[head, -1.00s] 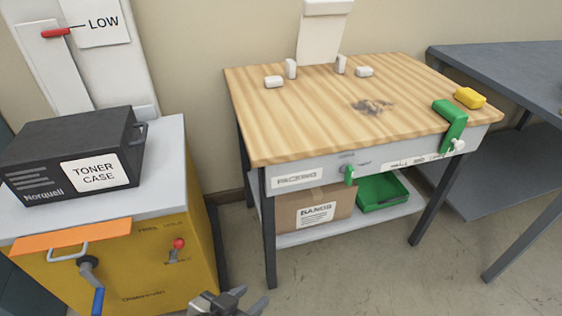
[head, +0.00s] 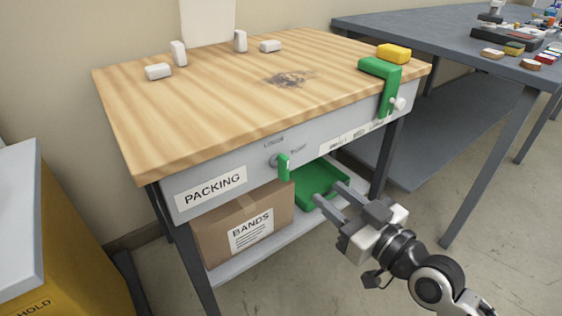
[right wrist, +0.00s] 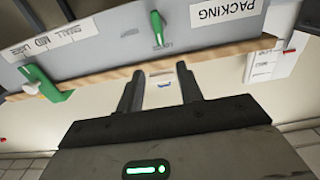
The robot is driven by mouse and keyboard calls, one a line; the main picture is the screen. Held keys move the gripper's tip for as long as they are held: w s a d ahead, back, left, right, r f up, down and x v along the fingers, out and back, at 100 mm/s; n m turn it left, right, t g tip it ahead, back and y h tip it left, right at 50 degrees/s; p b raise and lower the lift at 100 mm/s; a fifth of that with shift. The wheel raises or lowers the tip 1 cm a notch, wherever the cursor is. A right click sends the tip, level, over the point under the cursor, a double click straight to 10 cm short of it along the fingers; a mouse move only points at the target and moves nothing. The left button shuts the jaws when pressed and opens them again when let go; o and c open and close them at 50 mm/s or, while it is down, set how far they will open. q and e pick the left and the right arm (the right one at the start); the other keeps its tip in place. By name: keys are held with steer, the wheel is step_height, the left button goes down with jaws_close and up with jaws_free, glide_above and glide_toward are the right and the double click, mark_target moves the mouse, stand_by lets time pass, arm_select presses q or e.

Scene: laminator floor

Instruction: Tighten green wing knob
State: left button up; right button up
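The green wing knob (head: 284,167) sits on the grey front apron of the wood-topped packing table (head: 150,136), between small printed labels. Its wing hangs roughly vertical. In the right wrist view, which is upside down, the knob (right wrist: 157,28) shows near the top, beyond the fingers. My right gripper (head: 329,193) is open and empty, to the right of the knob and lower in the head view, in front of the green tray. It is apart from the knob; the two fingers (right wrist: 159,85) show with a clear gap. My left gripper is not in view.
A green clamp (head: 388,88) with a pale knob hangs over the table's right front edge, beside a yellow block (head: 394,54). A BANDS box (head: 215,240) and green tray (head: 345,177) fill the lower shelf. A grey table (head: 360,24) stands right. Floor in front is clear.

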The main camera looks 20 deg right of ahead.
mark_target(288, 161)
steer(key=b+x, duration=0.1)
steer(key=x, duration=1.3)
steer(key=shift+w+a, duration=0.15)
steer(key=shift+w, duration=0.1)
jaws_close()
